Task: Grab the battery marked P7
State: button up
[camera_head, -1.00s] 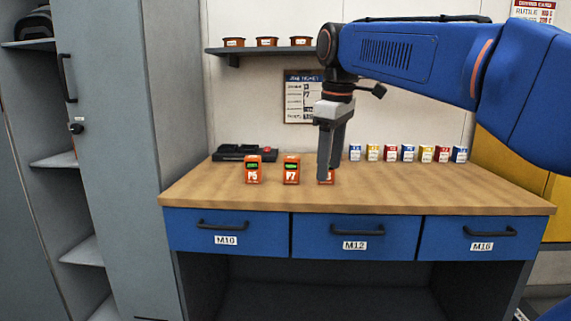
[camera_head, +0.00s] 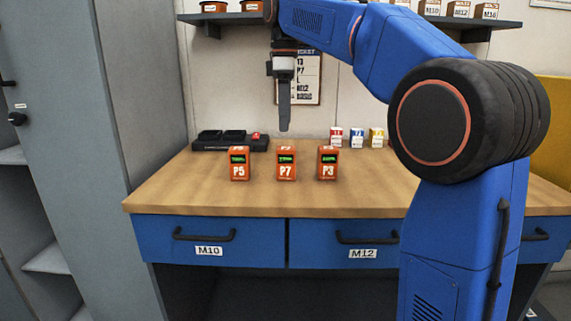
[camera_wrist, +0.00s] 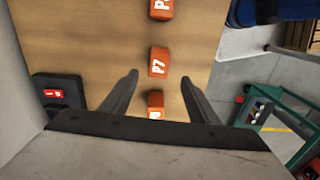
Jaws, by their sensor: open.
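The battery marked P7 (camera_head: 286,164) is an orange block with a small green display, standing upright on the wooden bench top in the head view. It stands between the orange batteries P5 (camera_head: 239,164) and P3 (camera_head: 327,163). My gripper (camera_head: 284,128) hangs above and apart from P7, pointing down. In the wrist view the fingers of my gripper (camera_wrist: 160,85) are spread and empty, with P7 (camera_wrist: 158,62) showing between and just beyond their tips. Another orange battery (camera_wrist: 155,103) lies nearer, between the fingers in the picture, partly cut off by the gripper body.
The wooden bench top (camera_head: 180,195) has free room in front of the batteries. A black charger tray (camera_head: 222,141) sits at the back left. Small coloured boxes (camera_head: 357,137) stand at the back right. A shelf (camera_head: 215,19) hangs above. A green cart (camera_wrist: 285,120) shows in the wrist view.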

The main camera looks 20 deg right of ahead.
aim_at(286, 161)
notch_tip(286, 161, down, 13)
jog(key=shift+w+d+r, duration=0.1)
jog(key=shift+d, duration=0.05)
dwell(0.5)
jog(key=shift+c, duration=0.6)
